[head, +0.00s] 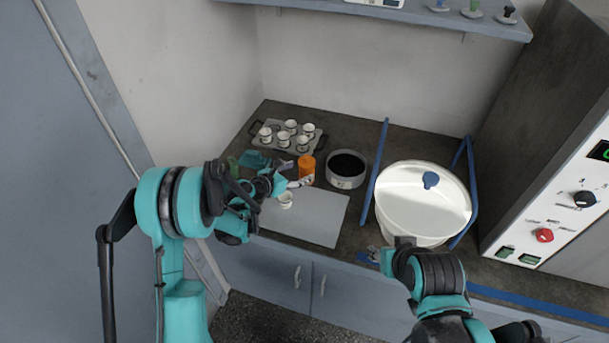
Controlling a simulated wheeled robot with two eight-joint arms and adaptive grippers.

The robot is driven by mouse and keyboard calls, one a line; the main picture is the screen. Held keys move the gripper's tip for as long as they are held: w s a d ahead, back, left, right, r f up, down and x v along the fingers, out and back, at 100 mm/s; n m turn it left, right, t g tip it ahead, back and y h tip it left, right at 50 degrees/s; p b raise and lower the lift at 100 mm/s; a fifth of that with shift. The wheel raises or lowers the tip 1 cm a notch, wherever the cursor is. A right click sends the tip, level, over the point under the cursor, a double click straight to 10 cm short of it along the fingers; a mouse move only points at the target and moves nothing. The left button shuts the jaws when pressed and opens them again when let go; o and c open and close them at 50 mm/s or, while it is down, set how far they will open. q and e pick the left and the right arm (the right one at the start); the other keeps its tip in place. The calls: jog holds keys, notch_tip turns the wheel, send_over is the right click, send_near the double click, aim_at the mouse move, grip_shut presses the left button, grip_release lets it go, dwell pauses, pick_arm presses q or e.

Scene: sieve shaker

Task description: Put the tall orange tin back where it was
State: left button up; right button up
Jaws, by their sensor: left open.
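The tall orange tin (306,166) stands upright on the dark worktop, just behind the pale mat, with the round black-filled pan to its right. My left gripper (279,184) is open, just left of the tin and low over the worktop. Whether its fingers touch the tin I cannot tell. My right gripper (382,256) is at the front edge of the worktop, before the large white tub; its fingers are small and partly hidden by its own wrist, so its opening is unclear.
A tray (258,139) holds several white cups at the back left. A small white cup (286,200) stands on the pale mat (318,222). The round pan (345,182) and white tub (424,203) between blue rails (375,168) limit room rightward. The mat's right part is clear.

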aim_at(302, 170)
pick_arm(q)
jog(key=b+x, duration=0.1)
jog(key=x, duration=0.3)
jog(key=shift+d+r, duration=0.1)
jog(key=shift+w+d, duration=0.2)
jog(key=shift+w, duration=0.1)
jog(key=c, duration=0.3)
grip_shut()
jog(key=shift+r, duration=0.1)
